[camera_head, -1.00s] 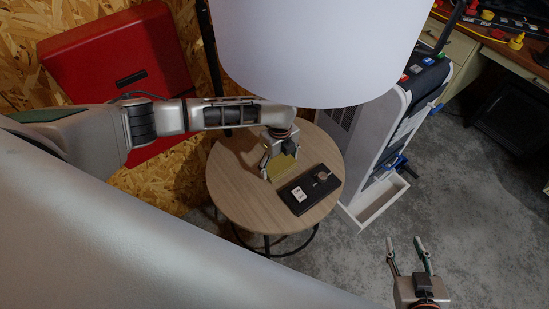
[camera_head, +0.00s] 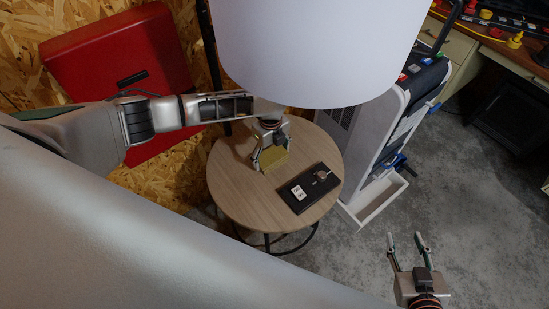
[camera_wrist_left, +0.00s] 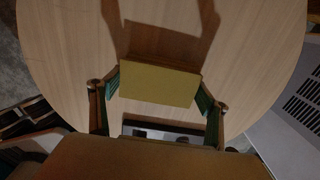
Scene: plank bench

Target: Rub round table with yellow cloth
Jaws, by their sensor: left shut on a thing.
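The round table (camera_head: 232,197) has a light wood top and dark legs. My left gripper (camera_head: 271,162) is over the back part of its top, shut on the yellow cloth (camera_head: 275,160). In the left wrist view the cloth (camera_wrist_left: 160,84) is a flat yellow block between the two fingers, with a shadow on the wood beyond it. I cannot tell whether the cloth touches the top. My right gripper (camera_head: 408,243) is open and empty over the floor at the lower right.
A black tray (camera_head: 311,189) with a white card and a small round thing lies on the table, in front of the cloth. A large white lampshade (camera_head: 320,50) hangs over the table's back. A white cart (camera_head: 385,150) stands at the right. The table's left side is clear.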

